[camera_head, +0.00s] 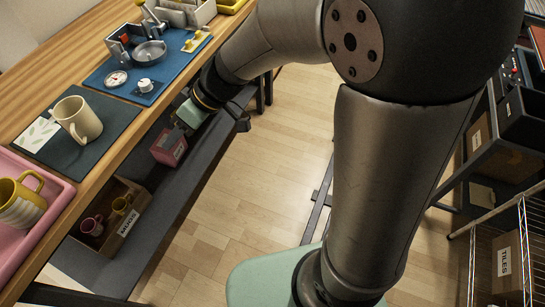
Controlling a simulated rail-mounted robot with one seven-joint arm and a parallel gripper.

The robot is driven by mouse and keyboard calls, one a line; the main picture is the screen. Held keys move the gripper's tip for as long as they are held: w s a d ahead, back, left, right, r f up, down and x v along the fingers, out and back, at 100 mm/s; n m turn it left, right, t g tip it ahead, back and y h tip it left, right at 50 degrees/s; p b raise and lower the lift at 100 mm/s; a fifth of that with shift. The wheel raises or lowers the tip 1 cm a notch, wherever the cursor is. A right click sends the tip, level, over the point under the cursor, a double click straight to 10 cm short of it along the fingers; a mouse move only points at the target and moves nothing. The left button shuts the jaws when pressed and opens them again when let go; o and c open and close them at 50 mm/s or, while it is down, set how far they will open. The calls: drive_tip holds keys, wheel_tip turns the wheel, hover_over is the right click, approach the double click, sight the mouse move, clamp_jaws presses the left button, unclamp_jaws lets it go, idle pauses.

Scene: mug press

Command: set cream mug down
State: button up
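The cream mug (80,119) stands upright on a dark mat (108,143) on the wooden table, its handle turned toward the front. A white card with a leaf print (37,136) lies beside it on the mat. My gripper (184,122) is off the front edge of the table, to the right of the mug and well apart from it. It is small here and partly hidden by my wrist, so I cannot tell whether its fingers are open or shut.
A yellow-and-white mug (19,204) is in a pink tray (66,196). A blue mat (107,71) holds a press, a gauge and small parts. On the lower shelf are a pink box (170,147) near my gripper and a box labelled MUGS (128,228).

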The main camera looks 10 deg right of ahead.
drive_tip(key=s+d+f+m+h, duration=0.1)
drive_tip(key=s+d+m+h, duration=0.2)
drive_tip(key=d, duration=0.9)
drive_tip(key=shift+s+f+m+h, duration=0.25)
drive_tip(key=shift+s+m+h, duration=0.15)
drive_tip(key=shift+s+m, duration=0.7)
drive_tip(key=shift+o, duration=1.3)
drive_tip(key=s+d+f+m+t+h, duration=0.1)
drive_tip(key=s+d+m+h, duration=0.4)
drive_tip(key=d, duration=0.8)
drive_tip(key=shift+s+f+m, duration=0.2)
drive_tip(key=shift+s+m, duration=0.4)
drive_tip(key=shift+s, duration=0.15)
drive_tip(key=o, duration=0.4)
drive_tip(key=shift+s+d+m+h, duration=0.15)
drive_tip(key=shift+d+m+h, duration=0.15)
drive_tip(key=shift+d, duration=0.05)
